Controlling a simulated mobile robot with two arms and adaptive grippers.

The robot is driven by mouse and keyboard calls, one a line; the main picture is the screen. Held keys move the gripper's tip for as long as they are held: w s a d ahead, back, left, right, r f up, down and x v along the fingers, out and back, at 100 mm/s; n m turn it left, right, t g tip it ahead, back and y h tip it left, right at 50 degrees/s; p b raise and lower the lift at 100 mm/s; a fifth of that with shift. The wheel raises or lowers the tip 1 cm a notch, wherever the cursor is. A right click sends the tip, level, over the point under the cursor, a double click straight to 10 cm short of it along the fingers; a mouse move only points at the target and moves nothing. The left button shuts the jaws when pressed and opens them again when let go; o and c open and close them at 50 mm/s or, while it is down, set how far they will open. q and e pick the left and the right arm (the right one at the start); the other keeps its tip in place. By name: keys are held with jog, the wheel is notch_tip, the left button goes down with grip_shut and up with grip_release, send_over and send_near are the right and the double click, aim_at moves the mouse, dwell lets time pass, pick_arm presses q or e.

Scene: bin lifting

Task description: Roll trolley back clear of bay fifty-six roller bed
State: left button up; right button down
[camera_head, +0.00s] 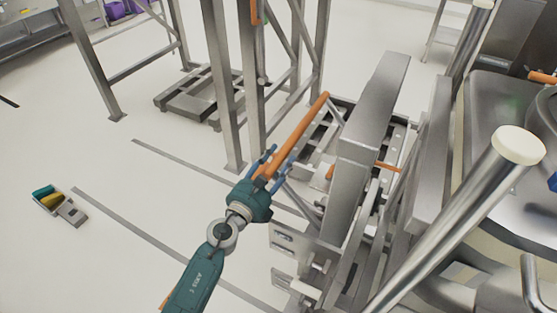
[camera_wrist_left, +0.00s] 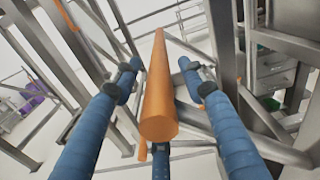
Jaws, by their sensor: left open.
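My left gripper (camera_head: 268,166) comes in from the lower left, its blue fingers at the near end of an orange bar (camera_head: 304,130). In the left wrist view the orange bar (camera_wrist_left: 158,95) runs lengthwise between the spread fingers of the gripper (camera_wrist_left: 160,75). The fingers are open, with gaps showing on both sides of the bar. The bar lies along a grey steel frame (camera_head: 375,105), which seems to be the trolley; how they join is hidden. I cannot tell which part is the roller bed of bay fifty-six. My right gripper is not in view.
A large steel vessel (camera_head: 495,130) and a pale-capped steel post (camera_head: 440,220) crowd the right. Steel uprights (camera_head: 225,90) stand behind the gripper. A low steel platform (camera_head: 200,95) sits on the floor. A small tray (camera_head: 60,204) lies at the left. The floor at lower left is mostly clear.

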pick_arm(q)
jog(key=shift+w, duration=0.2)
jog(key=shift+c, duration=0.3)
jog(key=shift+s, duration=0.1)
grip_shut()
